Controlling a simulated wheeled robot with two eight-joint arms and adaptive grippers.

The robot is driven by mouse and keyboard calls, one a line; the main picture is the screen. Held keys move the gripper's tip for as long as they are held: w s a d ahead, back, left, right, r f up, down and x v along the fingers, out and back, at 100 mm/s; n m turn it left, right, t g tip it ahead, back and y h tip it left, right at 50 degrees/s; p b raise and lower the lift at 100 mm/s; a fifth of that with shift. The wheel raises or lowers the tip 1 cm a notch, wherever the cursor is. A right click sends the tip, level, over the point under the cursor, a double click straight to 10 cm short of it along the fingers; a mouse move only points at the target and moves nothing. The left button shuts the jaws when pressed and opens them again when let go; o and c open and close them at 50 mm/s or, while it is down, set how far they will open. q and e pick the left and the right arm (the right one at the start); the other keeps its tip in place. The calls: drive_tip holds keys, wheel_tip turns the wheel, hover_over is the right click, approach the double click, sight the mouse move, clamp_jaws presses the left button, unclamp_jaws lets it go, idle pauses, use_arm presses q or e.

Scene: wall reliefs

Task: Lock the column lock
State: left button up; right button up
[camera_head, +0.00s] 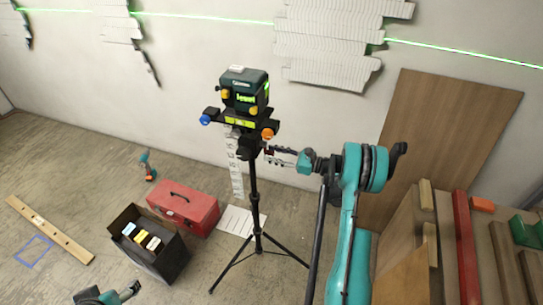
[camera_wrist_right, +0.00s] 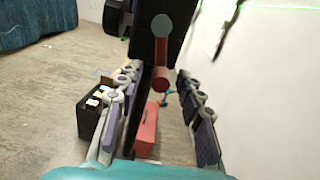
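A green laser level (camera_head: 245,92) sits on a black tripod (camera_head: 255,200) with its head and column upright. In the right wrist view, a dull red lever-like part (camera_wrist_right: 161,55), which looks like the column lock, is on the black column (camera_wrist_right: 146,105). My right gripper (camera_head: 270,155) is beside the upper column in the head view. It is open, with its fingers (camera_wrist_right: 160,95) apart on either side of the column and red part; contact cannot be told. Part of my left gripper (camera_head: 128,291) shows at the bottom left edge; its fingers are unclear.
A red toolbox (camera_head: 185,206) and an open black box (camera_head: 150,262) with small packs stand left of the tripod.

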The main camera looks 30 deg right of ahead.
drive_tip(key=shift+w+a, duration=0.25)
drive_tip(key=shift+w, duration=0.05)
clamp_jaws()
drive_tip(key=shift+s+a+f+m+b, duration=0.2)
drive_tip(key=shift+m+b, duration=0.25)
drive_tip(key=shift+m, duration=0.15)
drive_tip(key=shift+s+a+r+m+b, duration=0.1)
drive_tip(key=shift+s+a+m+b, duration=0.2)
drive_tip(key=shift+m, duration=0.7)
unclamp_jaws()
